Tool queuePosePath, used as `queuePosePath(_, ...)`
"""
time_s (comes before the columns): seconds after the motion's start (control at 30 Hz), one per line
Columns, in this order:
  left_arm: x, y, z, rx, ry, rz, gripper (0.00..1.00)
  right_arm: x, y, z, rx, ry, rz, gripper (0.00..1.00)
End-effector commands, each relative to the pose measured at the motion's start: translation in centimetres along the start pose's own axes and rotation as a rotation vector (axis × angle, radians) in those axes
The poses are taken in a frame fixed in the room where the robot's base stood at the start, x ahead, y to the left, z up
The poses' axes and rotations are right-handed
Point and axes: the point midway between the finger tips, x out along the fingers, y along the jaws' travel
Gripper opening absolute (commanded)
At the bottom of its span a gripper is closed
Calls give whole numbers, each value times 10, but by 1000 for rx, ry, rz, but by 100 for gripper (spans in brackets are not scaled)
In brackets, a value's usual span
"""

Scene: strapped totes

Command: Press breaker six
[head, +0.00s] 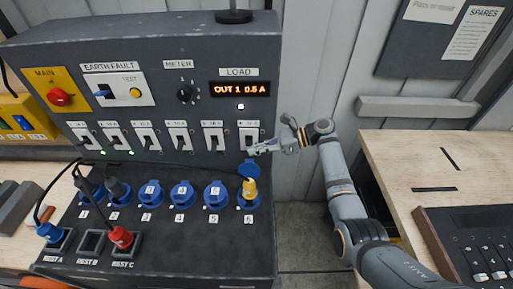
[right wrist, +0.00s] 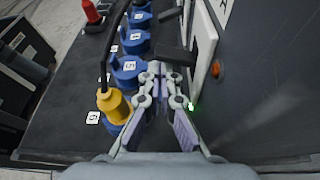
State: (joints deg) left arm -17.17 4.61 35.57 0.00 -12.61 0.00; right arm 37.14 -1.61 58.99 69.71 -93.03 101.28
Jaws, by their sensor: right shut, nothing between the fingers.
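Breaker six (head: 250,136) is the rightmost white-plated switch in the row on the grey panel. My right gripper (head: 254,151) is shut and empty, its fingertips at the lower part of that breaker and hiding some of it. In the right wrist view the shut gripper (right wrist: 163,68) points at a black lever (right wrist: 176,56) on a white plate (right wrist: 204,45). I cannot tell whether the tips touch the lever. A small green light shows beside the fingers. My left gripper is not in view.
A yellow plug (head: 249,188) sits in socket 6, just below the gripper; its open blue lid (head: 249,169) stands close. The load display (head: 240,89) reads OUT 1 0.5 A. A wooden bench (head: 390,150) stands to the right.

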Motion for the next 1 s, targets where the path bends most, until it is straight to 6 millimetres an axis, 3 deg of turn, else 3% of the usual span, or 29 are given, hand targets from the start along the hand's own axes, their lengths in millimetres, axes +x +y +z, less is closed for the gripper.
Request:
queuePosePath(0.27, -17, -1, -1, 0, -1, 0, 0, -4, 1, 13, -2, -1, 0, 0)
queuePosePath(0.67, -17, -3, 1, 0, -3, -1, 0, -8, 0, 18, -11, -7, -4, 0)
queuePosePath(0.77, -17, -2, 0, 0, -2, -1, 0, -19, -1, 17, -12, -4, -6, 0)
queuePosePath(1.0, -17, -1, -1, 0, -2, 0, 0, -71, -2, 11, -2, 4, -5, 0)
